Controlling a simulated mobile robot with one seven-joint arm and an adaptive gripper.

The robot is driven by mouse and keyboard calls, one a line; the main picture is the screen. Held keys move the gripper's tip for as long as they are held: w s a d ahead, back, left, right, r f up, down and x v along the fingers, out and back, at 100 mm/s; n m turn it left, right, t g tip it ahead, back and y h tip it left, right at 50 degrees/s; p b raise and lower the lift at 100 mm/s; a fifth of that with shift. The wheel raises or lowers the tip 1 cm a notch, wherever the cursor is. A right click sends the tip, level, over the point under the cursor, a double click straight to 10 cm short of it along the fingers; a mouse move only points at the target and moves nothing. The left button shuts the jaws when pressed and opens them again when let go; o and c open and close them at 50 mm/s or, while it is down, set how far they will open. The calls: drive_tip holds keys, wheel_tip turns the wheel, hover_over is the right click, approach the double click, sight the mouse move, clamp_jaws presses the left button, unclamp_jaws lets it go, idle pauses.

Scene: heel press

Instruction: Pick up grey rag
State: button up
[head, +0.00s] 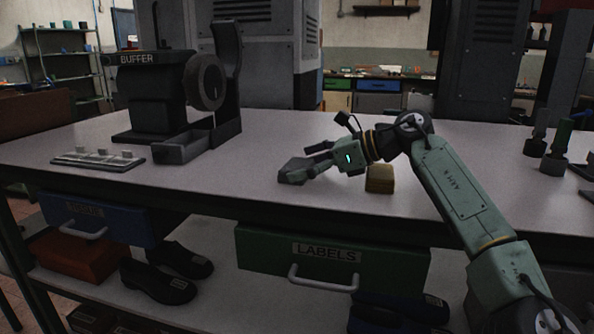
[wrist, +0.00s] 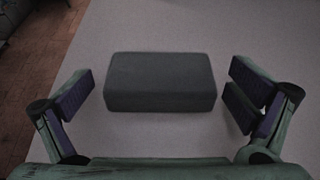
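The grey rag (wrist: 160,80) is a dark grey, block-shaped folded piece lying flat on the light table in the wrist view. In the head view it is a small grey shape (head: 293,166) at the end of my gripper, partly covered by a finger. My gripper (head: 309,162) is low over the table, left of the arm. In the wrist view my gripper (wrist: 158,98) is open, with one finger on each side of the rag. A gap shows between the rag and each finger.
A yellow-brown block (head: 380,179) stands on the table just beside my wrist. The buffer machine (head: 160,90) and a flat tray with small pieces (head: 98,158) are at the left. Dark upright tools (head: 553,160) stand at the right. The table's front edge is close in front.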

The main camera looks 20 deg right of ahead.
drive_tip(key=c, duration=0.9)
drive_tip(key=shift+r, duration=0.2)
